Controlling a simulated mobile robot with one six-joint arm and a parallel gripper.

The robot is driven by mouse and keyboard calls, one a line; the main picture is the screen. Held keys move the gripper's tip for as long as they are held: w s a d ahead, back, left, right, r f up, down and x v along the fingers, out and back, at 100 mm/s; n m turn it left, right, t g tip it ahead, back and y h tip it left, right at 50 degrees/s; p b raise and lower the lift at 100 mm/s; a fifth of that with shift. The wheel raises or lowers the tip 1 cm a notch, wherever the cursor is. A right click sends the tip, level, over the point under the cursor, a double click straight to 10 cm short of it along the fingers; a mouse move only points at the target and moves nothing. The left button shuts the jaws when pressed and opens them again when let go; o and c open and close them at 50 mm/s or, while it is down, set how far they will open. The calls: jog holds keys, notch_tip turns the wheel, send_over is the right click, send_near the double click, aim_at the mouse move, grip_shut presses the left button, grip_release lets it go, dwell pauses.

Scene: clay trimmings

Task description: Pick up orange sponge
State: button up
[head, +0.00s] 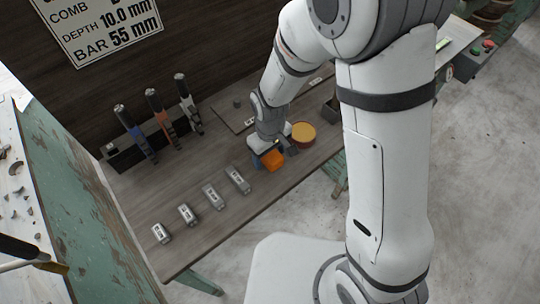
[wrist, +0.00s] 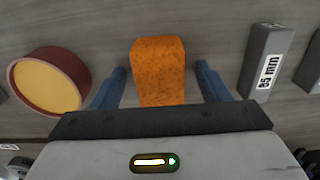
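The orange sponge (head: 271,160) lies on the wooden bench, beside a round yellow-topped pot. In the wrist view the sponge (wrist: 159,72) sits between the two blue fingers of my gripper (wrist: 164,84). A gap shows on each side between the sponge and the fingers, so my gripper is open and not touching the sponge's sides there. In the head view my gripper (head: 272,156) is down at the sponge, and part of the sponge is hidden by it.
The round reddish pot (wrist: 48,78) with a yellow top stands close left of my gripper in the wrist view. A grey block marked 85 mm (wrist: 266,64) stands to the right. Several similar labelled blocks (head: 215,197) line the bench. Three upright tools (head: 160,113) stand in a rack behind.

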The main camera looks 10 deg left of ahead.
jog(key=c, duration=1)
jog(key=shift+r, duration=0.1)
jog(key=shift+c, duration=0.2)
notch_tip(320, 180, up, 10)
jog(key=shift+f, duration=0.1)
